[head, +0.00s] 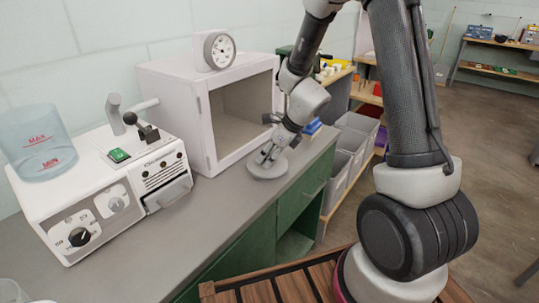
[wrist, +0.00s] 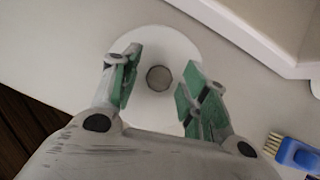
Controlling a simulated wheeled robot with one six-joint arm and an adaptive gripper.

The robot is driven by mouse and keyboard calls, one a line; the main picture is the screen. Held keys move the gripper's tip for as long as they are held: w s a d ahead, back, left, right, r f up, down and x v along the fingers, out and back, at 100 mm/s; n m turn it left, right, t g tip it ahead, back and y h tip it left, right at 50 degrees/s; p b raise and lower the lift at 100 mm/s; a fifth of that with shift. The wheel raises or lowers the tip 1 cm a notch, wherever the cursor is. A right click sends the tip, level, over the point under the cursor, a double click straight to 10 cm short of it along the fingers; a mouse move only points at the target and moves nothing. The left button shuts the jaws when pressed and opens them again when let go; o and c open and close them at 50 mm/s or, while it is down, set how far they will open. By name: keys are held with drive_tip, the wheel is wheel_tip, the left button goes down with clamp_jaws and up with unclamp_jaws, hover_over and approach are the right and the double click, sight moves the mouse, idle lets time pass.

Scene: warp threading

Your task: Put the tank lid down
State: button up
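The tank lid (head: 267,168) is a round pale disc lying flat on the grey counter, in front of the open white cabinet. In the wrist view the lid (wrist: 150,50) shows a round grey knob (wrist: 159,78) at its middle. My gripper (head: 268,156) is just over the lid, pointing down. In the wrist view my gripper (wrist: 156,92) is open, its green-padded fingers on either side of the knob with a gap on each side. The clear bluish water tank (head: 38,145), marked MAX and MIN, stands on the white machine at the left.
The white machine (head: 105,190) with knobs and a lever stands left on the counter (head: 160,238). The open white cabinet (head: 180,115) carries a gauge (head: 218,50). A blue-handled brush (wrist: 295,153) lies right of the lid in the wrist view. The counter's front middle is clear.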

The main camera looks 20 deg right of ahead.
drive_tip(key=s+d+r+n, duration=0.3)
drive_tip(key=s+r, duration=0.1)
drive_tip(key=r, duration=0.4)
drive_tip(key=s+d+r+n, duration=0.3)
drive_tip(key=s+r, duration=0.2)
drive_tip(key=r, duration=0.2)
drive_tip(key=s+d+r+n+h, duration=0.2)
drive_tip(key=s+d+r+n, duration=0.2)
drive_tip(key=s+n, duration=0.4)
drive_tip(key=s+d+r+n+h, duration=0.2)
drive_tip(key=s+d+r+n, duration=0.2)
drive_tip(key=s+n, duration=0.5)
drive_tip(key=shift+s+d+n, duration=0.2)
drive_tip(key=shift+d+n, duration=0.1)
drive_tip(key=shift+n, duration=1.5)
